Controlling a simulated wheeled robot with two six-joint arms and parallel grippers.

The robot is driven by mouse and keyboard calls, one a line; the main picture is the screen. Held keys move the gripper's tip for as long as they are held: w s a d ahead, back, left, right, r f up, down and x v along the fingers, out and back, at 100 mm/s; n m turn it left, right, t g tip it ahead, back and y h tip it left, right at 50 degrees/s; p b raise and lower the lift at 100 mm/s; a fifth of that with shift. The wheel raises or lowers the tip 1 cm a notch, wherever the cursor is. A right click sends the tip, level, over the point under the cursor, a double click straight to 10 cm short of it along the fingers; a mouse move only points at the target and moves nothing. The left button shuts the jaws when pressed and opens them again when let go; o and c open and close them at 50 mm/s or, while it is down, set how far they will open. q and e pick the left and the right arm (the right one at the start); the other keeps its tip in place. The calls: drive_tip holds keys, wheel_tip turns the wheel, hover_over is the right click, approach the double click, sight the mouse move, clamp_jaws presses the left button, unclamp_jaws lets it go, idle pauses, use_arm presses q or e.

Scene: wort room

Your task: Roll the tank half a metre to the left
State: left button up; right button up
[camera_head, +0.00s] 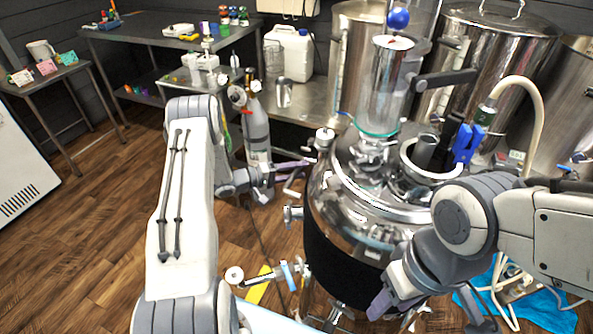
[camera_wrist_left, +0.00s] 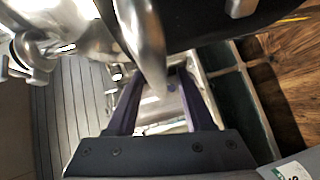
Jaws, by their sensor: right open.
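The tank (camera_head: 345,205) is a polished steel vessel with a black jacket, standing upright on legs right of centre in the head view. A glass cylinder and fittings rise from its lid. My left gripper (camera_head: 292,168) reaches to the tank's left side, its purple fingers close to the wall. In the left wrist view the fingers (camera_wrist_left: 160,85) are spread, with a curved steel part in front of them; I cannot tell whether they touch it. My right gripper (camera_head: 392,308) is open, low at the tank's front right, partly hidden by its own wrist.
A gas cylinder (camera_head: 256,130) stands behind my left gripper. A yellow piece (camera_head: 258,287) and small fittings are at the floor left of the tank. Large steel kettles (camera_head: 485,50) stand behind. Wooden floor (camera_head: 95,225) is open at the left, before a small table (camera_head: 45,85).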

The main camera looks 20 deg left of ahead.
use_arm(q)
drive_tip(key=v, duration=1)
drive_tip(key=shift+a+b, duration=0.25)
drive_tip(key=shift+b, duration=0.2)
drive_tip(key=shift+r, duration=0.1)
